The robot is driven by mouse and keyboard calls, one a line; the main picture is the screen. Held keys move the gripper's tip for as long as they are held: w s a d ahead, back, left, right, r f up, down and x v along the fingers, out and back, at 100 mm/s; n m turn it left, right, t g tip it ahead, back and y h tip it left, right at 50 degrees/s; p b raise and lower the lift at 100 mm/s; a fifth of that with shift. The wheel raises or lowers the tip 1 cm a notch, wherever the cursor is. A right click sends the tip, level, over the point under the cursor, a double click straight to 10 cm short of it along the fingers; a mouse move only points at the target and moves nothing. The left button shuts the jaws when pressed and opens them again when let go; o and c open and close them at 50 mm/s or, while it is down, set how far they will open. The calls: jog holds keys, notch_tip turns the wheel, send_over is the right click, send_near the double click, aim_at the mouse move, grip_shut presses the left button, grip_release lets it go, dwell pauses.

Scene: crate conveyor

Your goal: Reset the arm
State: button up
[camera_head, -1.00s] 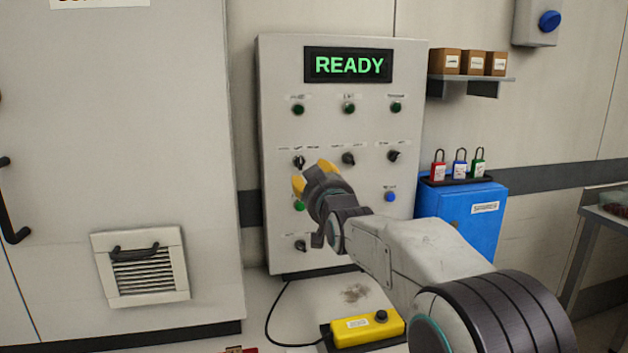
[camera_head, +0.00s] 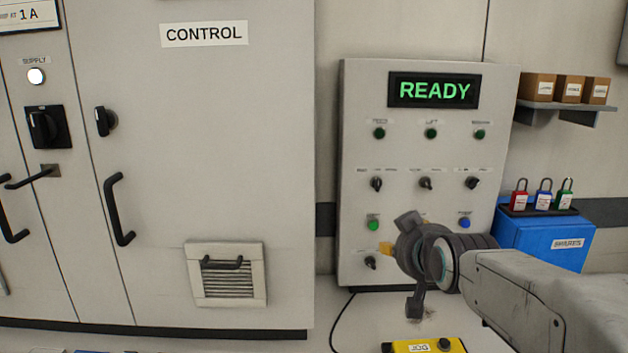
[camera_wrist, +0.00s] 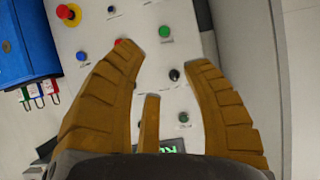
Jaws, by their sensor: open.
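My gripper (camera_head: 398,236) is in front of the lower part of the grey control panel (camera_head: 352,130), its fingers partly hidden by its own body in the head view. In the wrist view my gripper (camera_wrist: 165,90) has its yellow-brown fingers spread apart, with nothing between them but the panel (camera_wrist: 150,20) behind. The panel's screen (camera_head: 434,90) reads READY in green. Below it are dark green lamps, black switches, a green button (camera_head: 373,223) and a blue button (camera_head: 464,222).
A grey CONTROL cabinet (camera_head: 200,130) with black handles stands at the left. A blue box (camera_head: 540,236) with several padlocks on top and a shelf (camera_head: 568,106) with cartons are at the right. A yellow JOG pendant (camera_head: 428,346) lies low in front.

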jog(key=s+f+g+p, duration=0.3)
jog(key=s+g+p, duration=0.6)
jog(key=s, duration=2)
jog(key=shift+s+f+p, duration=0.15)
jog(key=shift+f+p, duration=0.05)
jog(key=shift+p, duration=0.65)
jog(key=shift+o, duration=0.2)
jog(key=shift+a, duration=0.1)
